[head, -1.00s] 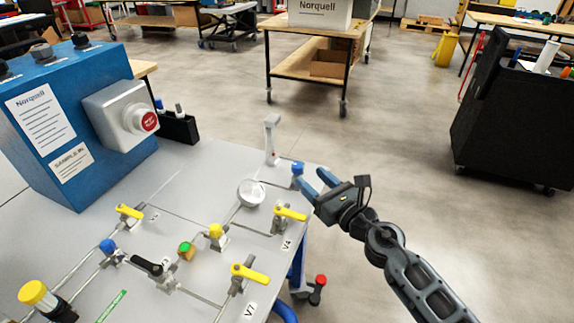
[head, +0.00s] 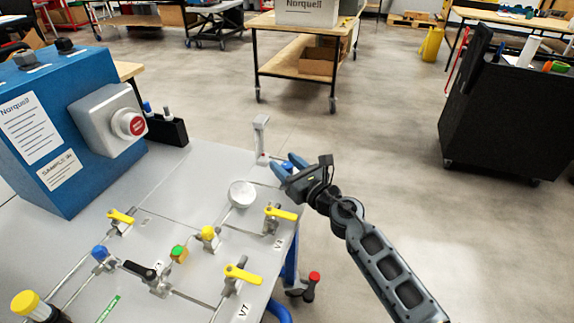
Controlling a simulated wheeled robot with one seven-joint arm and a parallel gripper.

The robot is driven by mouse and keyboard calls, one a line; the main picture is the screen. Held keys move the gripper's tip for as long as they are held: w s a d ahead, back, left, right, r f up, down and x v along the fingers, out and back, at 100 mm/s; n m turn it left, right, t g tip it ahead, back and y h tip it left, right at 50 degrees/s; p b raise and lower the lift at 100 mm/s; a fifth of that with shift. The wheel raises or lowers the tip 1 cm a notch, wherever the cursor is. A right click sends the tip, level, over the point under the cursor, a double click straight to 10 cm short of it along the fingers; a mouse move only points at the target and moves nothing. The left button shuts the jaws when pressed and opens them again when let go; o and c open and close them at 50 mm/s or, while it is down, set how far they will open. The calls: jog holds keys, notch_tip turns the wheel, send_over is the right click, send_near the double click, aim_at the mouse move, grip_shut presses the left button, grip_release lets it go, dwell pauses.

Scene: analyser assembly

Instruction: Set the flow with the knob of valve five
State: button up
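My gripper (head: 282,161) is over the right rear edge of the grey panel (head: 190,168), its two blue fingers apart and pointing left. It is where a blue knob stood in view; that knob is now hidden by or lost against the blue fingers, and I cannot tell whether they touch it. Other knobs on the panel are a blue one (head: 100,253), a yellow one (head: 208,233) and a green one (head: 179,252). I cannot read a V5 label; V4 and V7 labels stand by yellow levers (head: 281,213) (head: 243,274).
An upright grey lever (head: 261,137) stands just left of my gripper. A round silver gauge (head: 242,194) is nearer, on the panel. A blue analyser box (head: 50,140) is at the left. The floor to the right is clear up to a black cart (head: 505,110).

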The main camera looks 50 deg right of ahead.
jog(key=c, duration=0.8)
jog(key=shift+o, duration=0.2)
